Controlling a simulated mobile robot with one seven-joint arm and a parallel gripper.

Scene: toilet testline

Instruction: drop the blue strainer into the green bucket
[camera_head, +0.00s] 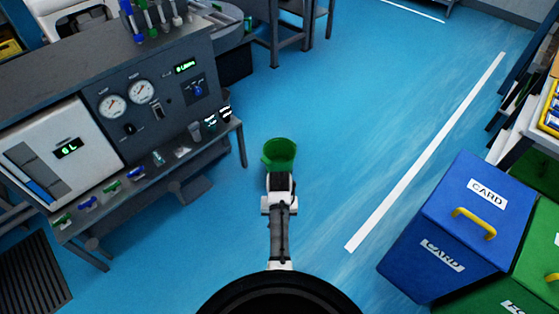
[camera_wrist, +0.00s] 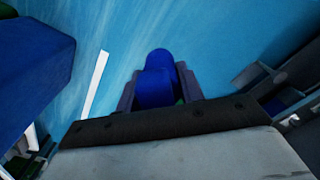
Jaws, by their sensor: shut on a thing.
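My gripper (camera_head: 280,182) reaches out ahead, over the open floor. In the wrist view my gripper (camera_wrist: 158,92) is shut on a dark blue thing with a rounded end, which I take for the blue strainer (camera_wrist: 160,58). A small patch of green shows beside it near the right finger. In the head view a green, open, cup-shaped thing (camera_head: 279,154) shows right at my fingertips. I cannot tell whether it is the green bucket or how far it is from the fingers. No blue strainer shows at the gripper in the head view.
A grey test bench (camera_head: 172,95) with gauges and a lower shelf stands on the left. A blue bin (camera_head: 455,235) marked CARD and a green bin (camera_head: 540,265) stand on the right. The blue floor (camera_head: 350,110) beyond my gripper is clear, with a white line.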

